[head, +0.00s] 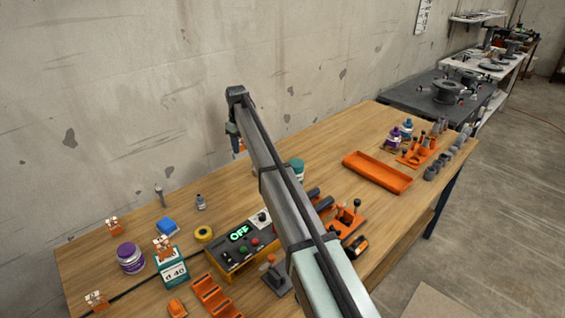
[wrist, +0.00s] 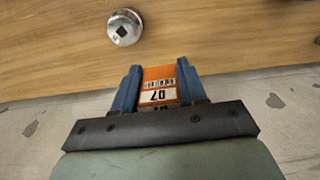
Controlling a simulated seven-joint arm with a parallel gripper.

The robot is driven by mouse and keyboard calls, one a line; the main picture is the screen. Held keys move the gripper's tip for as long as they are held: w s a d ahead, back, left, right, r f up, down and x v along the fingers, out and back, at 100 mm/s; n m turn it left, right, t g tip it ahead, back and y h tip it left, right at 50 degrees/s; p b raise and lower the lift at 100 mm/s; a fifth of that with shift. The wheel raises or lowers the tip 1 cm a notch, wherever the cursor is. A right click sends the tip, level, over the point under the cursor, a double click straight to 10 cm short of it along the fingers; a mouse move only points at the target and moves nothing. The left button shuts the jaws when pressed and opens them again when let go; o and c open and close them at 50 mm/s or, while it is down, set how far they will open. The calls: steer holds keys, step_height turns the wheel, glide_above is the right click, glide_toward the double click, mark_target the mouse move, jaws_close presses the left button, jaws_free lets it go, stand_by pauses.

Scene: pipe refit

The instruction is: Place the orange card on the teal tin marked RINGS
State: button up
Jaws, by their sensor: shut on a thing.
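My gripper (wrist: 160,80) is shut on the orange card (wrist: 158,72), which sits between its two blue fingers and bears a white label with a barcode and "07". In the head view the card (head: 241,146) shows as a small orange patch at the arm's far end, above the back of the table near the wall. A round teal tin (head: 298,168) stands on the table right of my arm, apart from the card. My arm partly hides it, and I cannot read any marking on it.
A teal container (head: 172,270) labelled "d 40" and a purple tin (head: 130,258) stand front left. A control box (head: 238,242) showing "OFF" is near the middle. An orange tray (head: 377,173) lies right. A round metal piece (wrist: 125,27) lies on the table near my gripper.

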steer(key=w+d+r+m, duration=0.1)
steer(key=d+r, duration=0.1)
steer(key=d, duration=0.4)
steer(key=w+d+r, duration=0.2)
steer(key=d, duration=0.3)
step_height(320, 180, up, 4)
steer(key=f, duration=0.1)
glide_above(296, 162)
steer(key=shift+n, duration=0.3)
steer(key=shift+s+f, duration=0.1)
steer(key=shift+f, duration=4.4)
steer(key=o, duration=1)
steer(key=shift+f, duration=0.15)
step_height(296, 162, up, 12)
steer(key=shift+r, duration=0.2)
